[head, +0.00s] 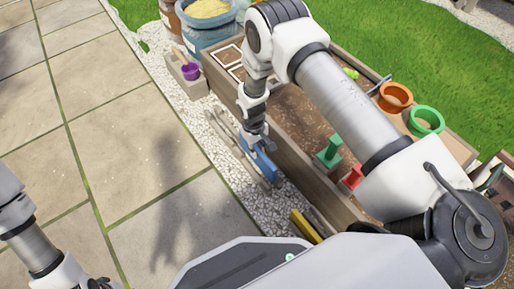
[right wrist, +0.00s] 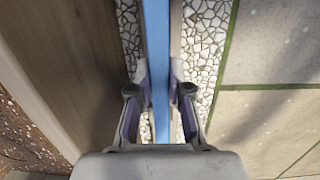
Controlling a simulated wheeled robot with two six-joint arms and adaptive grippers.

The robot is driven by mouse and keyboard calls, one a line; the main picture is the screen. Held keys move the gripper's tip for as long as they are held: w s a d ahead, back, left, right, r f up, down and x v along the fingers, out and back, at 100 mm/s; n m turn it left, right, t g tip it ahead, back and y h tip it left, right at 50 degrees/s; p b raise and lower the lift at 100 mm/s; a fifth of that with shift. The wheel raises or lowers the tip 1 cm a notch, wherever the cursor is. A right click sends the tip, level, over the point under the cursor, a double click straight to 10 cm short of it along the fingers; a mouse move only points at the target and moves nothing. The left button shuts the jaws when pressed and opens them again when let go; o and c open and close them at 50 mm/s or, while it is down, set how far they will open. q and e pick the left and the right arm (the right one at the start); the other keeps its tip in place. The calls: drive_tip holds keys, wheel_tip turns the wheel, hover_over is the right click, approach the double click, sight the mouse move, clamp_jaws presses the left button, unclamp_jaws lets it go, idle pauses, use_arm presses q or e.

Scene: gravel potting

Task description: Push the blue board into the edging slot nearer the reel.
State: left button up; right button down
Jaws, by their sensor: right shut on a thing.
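The blue board (head: 266,168) stands on edge over the gravel strip beside the wooden planter. My right gripper (head: 250,138) reaches down from above and is shut on it. In the right wrist view the board (right wrist: 156,45) runs lengthwise between the two fingers of my right gripper (right wrist: 159,85). The grey-brown edging (head: 232,137) lies along the gravel, next to the board. A narrow strip of it shows at the board's right in the wrist view (right wrist: 176,30). I cannot tell whether the board's lower edge is in a slot. I cannot make out the reel clearly.
The wooden planter (head: 296,163) with soil stands right of the edging. A yellow board (head: 305,226) is nearer me. A purple pot (head: 190,71) sits on a block behind. Orange (head: 395,97) and green (head: 427,120) pots stand at the right. Paving lies open at left.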

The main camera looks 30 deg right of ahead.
drive_tip(key=shift+f+b, duration=1.95)
drive_tip(key=shift+f, duration=1.05)
drive_tip(key=c, duration=1)
unclamp_jaws()
drive_tip(key=shift+r, duration=0.15)
drive_tip(key=r, duration=0.4)
drive_tip(key=w+r, duration=0.1)
drive_tip(key=r, duration=0.6)
drive_tip(key=shift+w+a+r, duration=0.15)
drive_tip(key=shift+a+r, duration=0.05)
drive_tip(key=shift+r, duration=0.2)
